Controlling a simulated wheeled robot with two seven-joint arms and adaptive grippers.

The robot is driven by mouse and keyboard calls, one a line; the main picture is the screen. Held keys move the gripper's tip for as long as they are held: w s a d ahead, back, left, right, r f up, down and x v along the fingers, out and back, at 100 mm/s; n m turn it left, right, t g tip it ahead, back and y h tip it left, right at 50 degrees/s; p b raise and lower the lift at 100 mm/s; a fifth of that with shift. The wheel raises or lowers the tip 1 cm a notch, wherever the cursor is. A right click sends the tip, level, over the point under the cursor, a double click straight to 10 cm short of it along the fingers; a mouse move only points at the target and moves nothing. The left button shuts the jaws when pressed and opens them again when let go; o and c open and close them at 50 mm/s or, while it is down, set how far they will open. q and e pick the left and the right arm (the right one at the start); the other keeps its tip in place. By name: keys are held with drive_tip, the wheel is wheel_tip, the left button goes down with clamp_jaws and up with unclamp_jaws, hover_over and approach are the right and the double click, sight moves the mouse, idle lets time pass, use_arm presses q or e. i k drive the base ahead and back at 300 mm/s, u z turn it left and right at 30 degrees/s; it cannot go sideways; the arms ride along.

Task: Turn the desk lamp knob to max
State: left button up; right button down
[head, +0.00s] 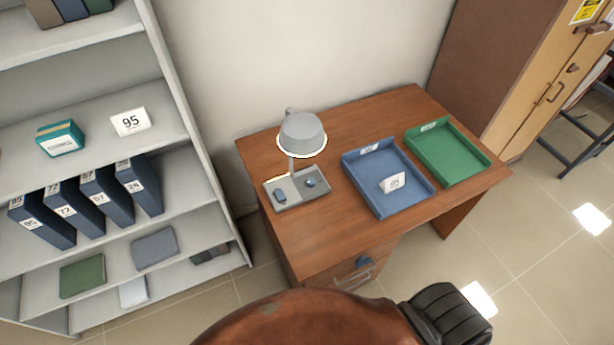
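The desk lamp (301,133) stands at the left end of a brown wooden desk in the head view. It has a grey shade with a bright lower rim, a thin stem and a flat grey tray-like base (290,206). The knob's pointer and setting are too small to read. Neither of my grippers is in view.
The desk (335,240) also holds a blue tray (411,205) with a white card and a green tray (472,170). A brown rounded chair-like shape (310,322) with a black pad (450,318) stands in front. Shelves (190,165) stand left, a wooden cabinet (500,70) right.

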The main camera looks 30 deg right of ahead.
sight(310, 182)
drive_tip(key=k, duration=1.3)
drive_tip(key=z, duration=0.7)
drive_tip(key=i, duration=0.95)
drive_tip(key=u, duration=0.25)
